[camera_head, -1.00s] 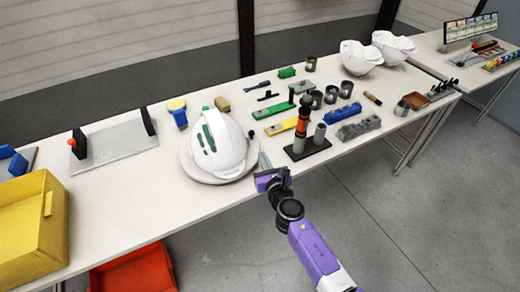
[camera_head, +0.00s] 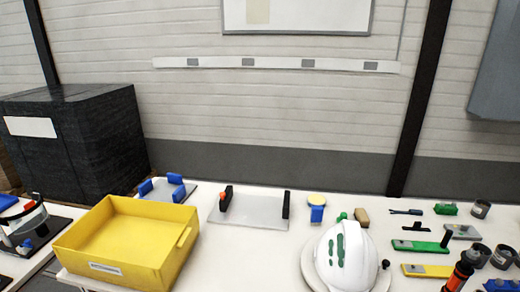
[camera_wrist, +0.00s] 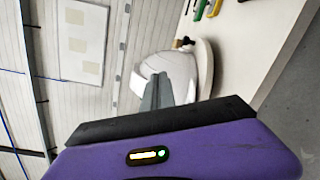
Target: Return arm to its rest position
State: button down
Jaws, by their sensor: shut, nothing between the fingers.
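My gripper (camera_wrist: 157,92) shows only in the wrist view, where its grey fingers stick out past my purple and black wrist housing. The fingers are together, with nothing between them. Beyond them is a white helmet shell (camera_wrist: 182,66) on a round base, partly hidden behind the fingers. In the head view, the same helmet (camera_head: 346,260), with green markings, sits at the table's near edge. My arm is out of the head view.
The long white table (camera_head: 240,258) carries a yellow bin (camera_head: 130,250), a grey plate with black uprights (camera_head: 248,208), and several tools and blocks at right. A black-covered stack (camera_head: 80,135) stands at left. The wall behind bears a board (camera_head: 300,14).

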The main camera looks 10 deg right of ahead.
jog(key=s+a+r+m+y+b, duration=0.1)
jog(key=s+a+r+m+y, duration=0.1)
jog(key=s+a+m, duration=0.4)
jog(key=s+a+r+m+y+b, duration=0.1)
jog(key=s+a+m, duration=0.4)
jog(key=s, duration=1.2)
jog(key=s+a+r+m+g+y+b, duration=0.1)
jog(key=s+a+r+m+y, duration=0.2)
jog(key=s+a+m, duration=0.3)
jog(key=s+r+m, duration=0.1)
jog(key=s+m, duration=0.1)
jog(key=s, duration=0.3)
jog(key=shift+s+a+r+b, duration=0.2)
jog(key=shift+s+a+b, duration=0.1)
